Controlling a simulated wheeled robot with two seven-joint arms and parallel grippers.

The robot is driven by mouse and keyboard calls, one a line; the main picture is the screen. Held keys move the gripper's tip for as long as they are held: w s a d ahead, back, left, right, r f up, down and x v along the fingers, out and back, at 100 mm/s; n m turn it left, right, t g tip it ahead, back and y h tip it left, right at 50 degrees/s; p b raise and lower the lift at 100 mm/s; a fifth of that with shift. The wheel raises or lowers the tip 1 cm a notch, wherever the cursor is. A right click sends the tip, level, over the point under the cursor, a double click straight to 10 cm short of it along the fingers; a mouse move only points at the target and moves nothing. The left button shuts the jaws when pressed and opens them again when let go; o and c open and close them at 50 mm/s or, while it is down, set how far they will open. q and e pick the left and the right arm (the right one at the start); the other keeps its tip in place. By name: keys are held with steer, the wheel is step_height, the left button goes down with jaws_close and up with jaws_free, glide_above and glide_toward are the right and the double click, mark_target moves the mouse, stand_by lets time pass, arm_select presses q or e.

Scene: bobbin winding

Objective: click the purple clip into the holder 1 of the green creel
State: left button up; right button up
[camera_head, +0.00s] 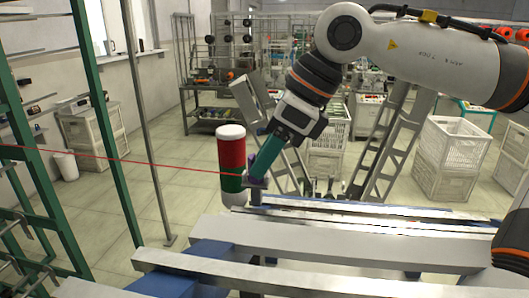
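My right gripper (262,164) comes down from the upper right, and its teal fingers are closed around a small purple clip (254,181). A thin red thread runs from the clip across to the left edge of the view. The green creel (99,115) stands at the left as a tall frame of green posts and bars. The clip is well to the right of the creel and apart from it. I cannot tell which part of the creel is holder 1. My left gripper is not in view.
A red, green and white cylinder (231,155) stands just behind and left of the clip. Long pale metal beams (330,242) cross the foreground below my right gripper. A thin grey post (150,125) rises between creel and clip. White crates (450,155) stand on the right.

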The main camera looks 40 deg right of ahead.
steer(key=shift+c, duration=1.4)
steer(key=shift+a, duration=0.15)
steer(key=c, duration=0.4)
steer(key=shift+r, duration=0.1)
step_height(320, 180, up, 5)
steer(key=p, duration=0.4)
steer(key=shift+f, duration=0.3)
